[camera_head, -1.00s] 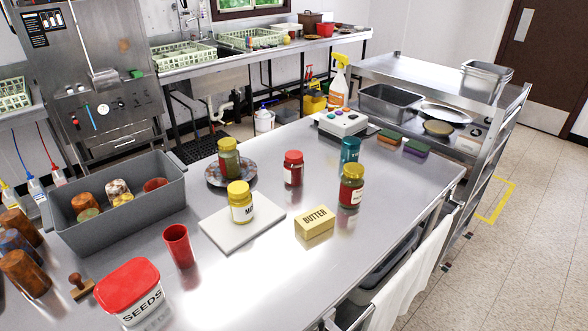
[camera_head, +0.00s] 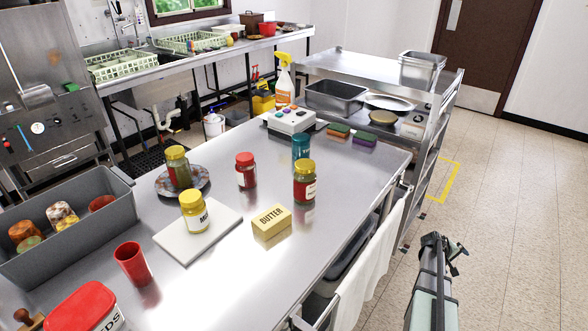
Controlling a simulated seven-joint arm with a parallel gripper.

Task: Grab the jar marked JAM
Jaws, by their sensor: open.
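Several jars stand on the steel table (camera_head: 310,240). A red-lidded jar (camera_head: 246,171) is at the middle back. A yellow-lidded jar with a red and white label (camera_head: 305,183) stands to its right. Another yellow-lidded jar (camera_head: 178,168) is on a patterned plate (camera_head: 163,190). A yellow-lidded jar whose label starts with "M" (camera_head: 194,213) is on a white board (camera_head: 222,226). No label clearly reads JAM; most lettering is too small. My gripper (camera_head: 449,246) is at lower right, beyond the table's right edge, apart from all jars. It is open, with nothing visible in it.
A butter block (camera_head: 271,223), a teal container (camera_head: 300,147) and a red cup (camera_head: 132,264) stand near the jars. A grey bin (camera_head: 60,255) is at left. A towel (camera_head: 368,265) hangs on the right side, and a steel rack (camera_head: 432,150) stands beyond.

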